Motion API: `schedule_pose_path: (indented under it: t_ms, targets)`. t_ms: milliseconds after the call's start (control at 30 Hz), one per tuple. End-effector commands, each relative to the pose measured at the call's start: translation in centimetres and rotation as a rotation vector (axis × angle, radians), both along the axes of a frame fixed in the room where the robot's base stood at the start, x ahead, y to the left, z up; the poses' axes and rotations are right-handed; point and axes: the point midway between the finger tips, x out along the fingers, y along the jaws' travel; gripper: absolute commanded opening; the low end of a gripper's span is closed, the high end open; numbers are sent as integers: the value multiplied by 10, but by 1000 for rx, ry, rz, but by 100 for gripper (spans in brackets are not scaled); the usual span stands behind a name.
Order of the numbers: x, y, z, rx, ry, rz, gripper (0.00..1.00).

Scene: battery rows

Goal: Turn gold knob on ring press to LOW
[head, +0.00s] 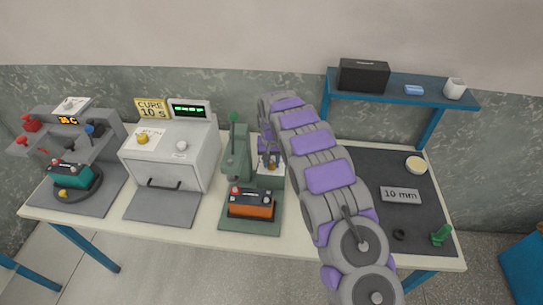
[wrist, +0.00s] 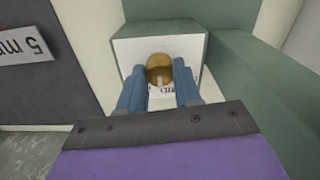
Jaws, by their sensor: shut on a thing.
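The ring press (head: 236,160) is a grey-green machine in the middle of the bench, with a green-tipped lever on top. Its gold knob (wrist: 159,64) sits on a pale panel (wrist: 132,48) in the wrist view, and a bit of gold (head: 271,166) shows in the head view. A light pointer mark is on the knob's near side. My gripper (wrist: 160,72) has its two blue fingers on either side of the knob, shut on it. Dark lettering below the knob is mostly hidden by the fingers, so the setting cannot be read.
An orange battery (head: 251,207) lies on the press base in front. A white oven (head: 180,160) stands left of the press.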

Motion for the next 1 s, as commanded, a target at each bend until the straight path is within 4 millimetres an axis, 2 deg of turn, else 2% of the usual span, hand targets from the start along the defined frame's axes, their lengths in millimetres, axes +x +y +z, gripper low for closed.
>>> schedule_pose_path:
  t_ms: [33, 700, 1000]
  targets:
    - [2, 1, 6, 3, -7, 44, 3]
    - [2, 1, 5, 3, -8, 678, 3]
    - [1, 1, 3, 2, -5, 909, 3]
